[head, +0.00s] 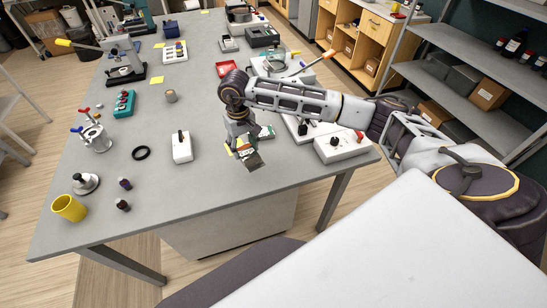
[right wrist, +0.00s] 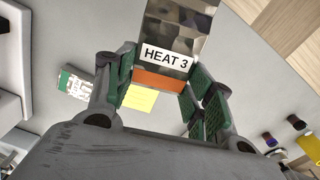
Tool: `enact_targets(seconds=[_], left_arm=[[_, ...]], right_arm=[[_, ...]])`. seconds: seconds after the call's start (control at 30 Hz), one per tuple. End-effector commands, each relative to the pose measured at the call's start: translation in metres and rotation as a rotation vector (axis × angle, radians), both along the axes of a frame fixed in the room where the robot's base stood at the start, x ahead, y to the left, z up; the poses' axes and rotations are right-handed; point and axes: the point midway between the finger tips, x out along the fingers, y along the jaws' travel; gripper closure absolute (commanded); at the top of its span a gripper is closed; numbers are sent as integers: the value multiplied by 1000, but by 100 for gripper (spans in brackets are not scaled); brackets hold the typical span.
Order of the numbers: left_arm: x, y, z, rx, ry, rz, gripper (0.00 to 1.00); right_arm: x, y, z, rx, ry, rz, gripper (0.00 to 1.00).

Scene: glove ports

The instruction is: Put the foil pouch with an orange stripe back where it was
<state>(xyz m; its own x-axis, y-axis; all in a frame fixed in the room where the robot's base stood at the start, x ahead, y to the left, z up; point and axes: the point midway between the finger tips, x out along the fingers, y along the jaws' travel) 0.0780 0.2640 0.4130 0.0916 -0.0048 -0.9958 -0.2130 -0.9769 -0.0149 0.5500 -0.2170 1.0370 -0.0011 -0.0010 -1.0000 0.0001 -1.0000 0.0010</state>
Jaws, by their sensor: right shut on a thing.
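The foil pouch with an orange stripe (right wrist: 160,80), labelled "HEAT 3", is between the fingers of my right gripper (right wrist: 165,95). In the head view, the pouch (head: 250,159) hangs tilted below my right gripper (head: 243,146), over the front part of the grey table. The gripper is shut on it. A yellow note (right wrist: 140,98) lies on the table behind the pouch in the wrist view; its edge shows left of the pouch in the head view (head: 229,150). Whether the pouch touches the table I cannot tell. My left gripper is not in view.
Another pouch with a green stripe (right wrist: 75,85) lies nearby; it also shows beside the gripper in the head view (head: 267,132). A white box with a switch (head: 182,149) stands left, a white box with knobs (head: 341,148) right. The table front (head: 215,185) is clear.

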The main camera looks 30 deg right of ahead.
Motion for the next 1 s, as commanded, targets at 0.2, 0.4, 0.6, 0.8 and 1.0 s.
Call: enact_targets(seconds=[0.2, 0.4, 0.6, 0.8, 1.0], left_arm=[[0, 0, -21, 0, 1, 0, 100], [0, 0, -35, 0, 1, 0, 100], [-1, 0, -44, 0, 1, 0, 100], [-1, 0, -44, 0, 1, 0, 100], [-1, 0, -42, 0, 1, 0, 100]], right_arm=[[0, 0, -22, 0, -1, -1, 71], [0, 0, -37, 0, -1, -1, 71], [0, 0, -47, 1, -1, -1, 71], [-9, -2, -61, -1, 2, -3, 71], [-21, -14, -77, -1, 2, -26, 71]])
